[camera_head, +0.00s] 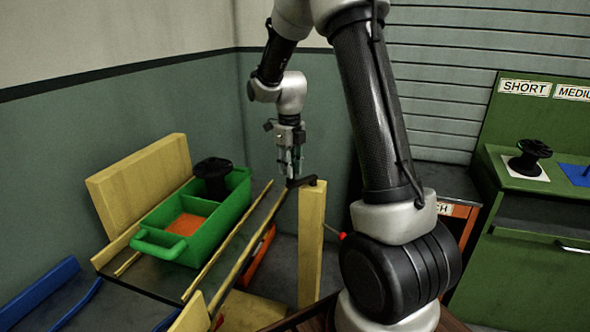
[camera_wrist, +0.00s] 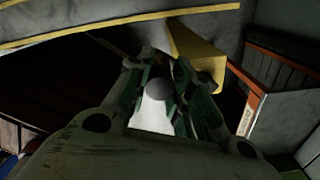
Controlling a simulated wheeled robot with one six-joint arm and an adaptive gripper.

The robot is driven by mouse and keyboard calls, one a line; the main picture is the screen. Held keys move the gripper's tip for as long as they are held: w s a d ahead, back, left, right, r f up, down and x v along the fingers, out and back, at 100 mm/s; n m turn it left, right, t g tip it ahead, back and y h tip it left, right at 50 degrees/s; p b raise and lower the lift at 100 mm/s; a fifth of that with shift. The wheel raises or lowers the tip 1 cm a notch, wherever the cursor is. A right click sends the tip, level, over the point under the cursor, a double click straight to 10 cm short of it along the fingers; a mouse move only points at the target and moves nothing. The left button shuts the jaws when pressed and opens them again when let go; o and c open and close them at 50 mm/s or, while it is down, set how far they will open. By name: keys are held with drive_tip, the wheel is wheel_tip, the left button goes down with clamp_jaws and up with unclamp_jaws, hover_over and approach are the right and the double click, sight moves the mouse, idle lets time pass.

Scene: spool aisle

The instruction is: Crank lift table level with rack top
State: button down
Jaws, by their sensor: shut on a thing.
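The lift table's dark top has yellow side rails (camera_head: 228,247) and a yellow end board (camera_head: 140,185); it stands at left in the head view. A green tote (camera_head: 205,228) sits on it. A dark crank (camera_head: 306,182) tops a yellow post (camera_head: 312,245) beside the table's right edge. My gripper (camera_head: 291,174) points down over the crank's left end and is shut on its handle. In the wrist view a round grey handle end (camera_wrist: 157,90) shows between the fingers (camera_wrist: 158,105); the fingers hide part of it. Which part is the rack top is unclear.
A black spool (camera_head: 213,178) stands in the tote's far end. Blue rails (camera_head: 45,290) lie at lower left. A green cabinet with labels (camera_head: 525,88) and another black spool (camera_head: 530,156) stands at right. Walls close in behind the post.

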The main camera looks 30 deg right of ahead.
drive_tip(key=shift+w+r+m, duration=0.1)
drive_tip(key=shift+w+m, duration=1)
drive_tip(key=shift+w, duration=0.1)
drive_tip(key=c, duration=1.2)
unclamp_jaws()
drive_tip(key=shift+c, duration=0.2)
drive_tip(key=shift+s, duration=0.1)
wheel_tip(320, 180, up, 12)
